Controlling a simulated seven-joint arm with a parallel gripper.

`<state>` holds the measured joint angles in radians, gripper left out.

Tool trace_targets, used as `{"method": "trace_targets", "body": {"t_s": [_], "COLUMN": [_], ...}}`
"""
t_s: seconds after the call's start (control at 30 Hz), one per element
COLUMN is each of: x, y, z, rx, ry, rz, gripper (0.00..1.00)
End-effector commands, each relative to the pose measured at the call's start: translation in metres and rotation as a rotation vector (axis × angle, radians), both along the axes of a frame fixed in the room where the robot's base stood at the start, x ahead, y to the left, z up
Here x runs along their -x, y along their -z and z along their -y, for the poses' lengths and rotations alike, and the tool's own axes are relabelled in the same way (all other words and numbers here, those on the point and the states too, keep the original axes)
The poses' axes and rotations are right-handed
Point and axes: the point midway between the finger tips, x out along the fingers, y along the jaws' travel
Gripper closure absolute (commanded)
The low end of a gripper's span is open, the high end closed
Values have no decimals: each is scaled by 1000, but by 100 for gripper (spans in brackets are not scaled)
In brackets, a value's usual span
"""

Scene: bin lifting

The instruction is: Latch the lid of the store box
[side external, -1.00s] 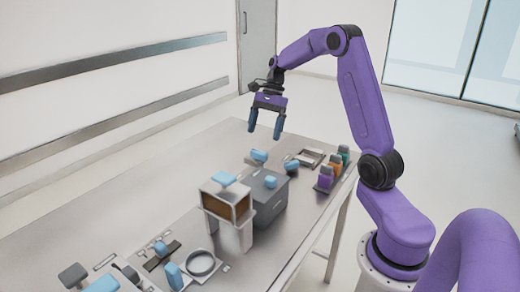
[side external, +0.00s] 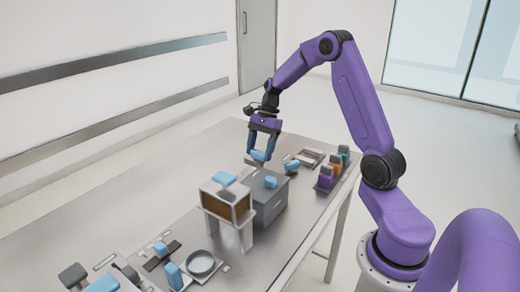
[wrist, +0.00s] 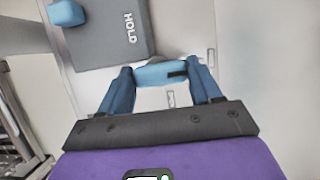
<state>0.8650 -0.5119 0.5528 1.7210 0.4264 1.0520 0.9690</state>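The grey box (side external: 269,193) stands mid-table with a light blue knob (side external: 271,182) on its lid. In the wrist view the dark grey lid (wrist: 100,40) carries the word HOLD, with its blue knob (wrist: 66,13) at the upper left. A separate light blue handle (wrist: 162,74) with a dark mark lies just beyond the lid's edge. My gripper (wrist: 163,76) has its two blue fingers on either side of this handle, apparently shut on it. In the side view my gripper (side external: 261,153) is low behind the box. I cannot tell whether the latch is engaged.
A white stand with a brown-fronted box (side external: 226,204) is left of the grey box. Purple, orange and green bottles (side external: 334,168) stand at the right edge, near another blue piece (side external: 291,166). A round dish (side external: 202,263) and blue pieces are at the front left.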

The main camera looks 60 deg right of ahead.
Motion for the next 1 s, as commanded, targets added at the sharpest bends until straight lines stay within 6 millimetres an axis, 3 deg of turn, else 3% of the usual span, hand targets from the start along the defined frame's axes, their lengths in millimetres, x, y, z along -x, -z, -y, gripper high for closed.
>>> {"method": "trace_targets", "body": {"t_s": [0.47,1.0], "x": [-1,-4], "y": [-1,-1], "z": [0,-2], "rx": [1,2], "ry": [-88,-556], "rz": [1,1], "gripper": [67,67]}}
